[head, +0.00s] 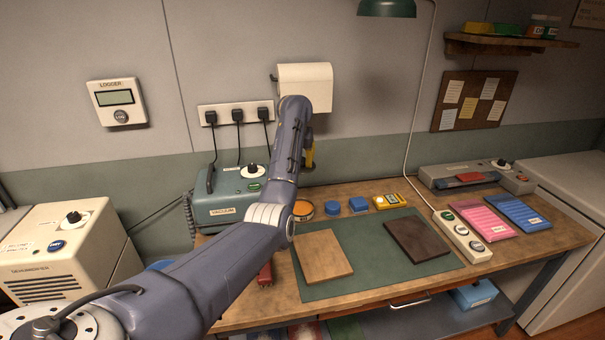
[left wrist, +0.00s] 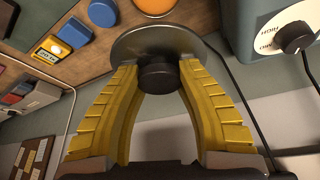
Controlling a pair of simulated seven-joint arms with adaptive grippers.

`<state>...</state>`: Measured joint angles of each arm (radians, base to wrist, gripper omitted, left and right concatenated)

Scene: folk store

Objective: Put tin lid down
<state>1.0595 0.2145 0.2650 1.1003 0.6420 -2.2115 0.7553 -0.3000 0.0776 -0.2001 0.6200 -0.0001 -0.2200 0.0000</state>
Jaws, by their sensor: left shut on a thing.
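My left gripper (head: 310,157) is raised in front of the wall, above the back of the bench, mostly hidden behind my own arm in the head view. In the left wrist view, its yellow fingers (left wrist: 158,70) are shut on the tin lid (left wrist: 158,42), a dark grey round disc with a black knob (left wrist: 158,78) between the fingertips. The lid is off the bench; it is hidden in the head view. The open tin with orange contents (head: 303,209) stands on the bench below, partly behind my arm. It also shows at the wrist view's top edge (left wrist: 156,6). My right gripper is not in view.
Two blue pieces (head: 332,208) and a yellow device (head: 388,201) stand right of the tin. The teal vacuum unit (head: 225,200) stands left. A green mat (head: 365,250) holds a tan board (head: 323,256) and a dark board (head: 418,243), with bare mat between them.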

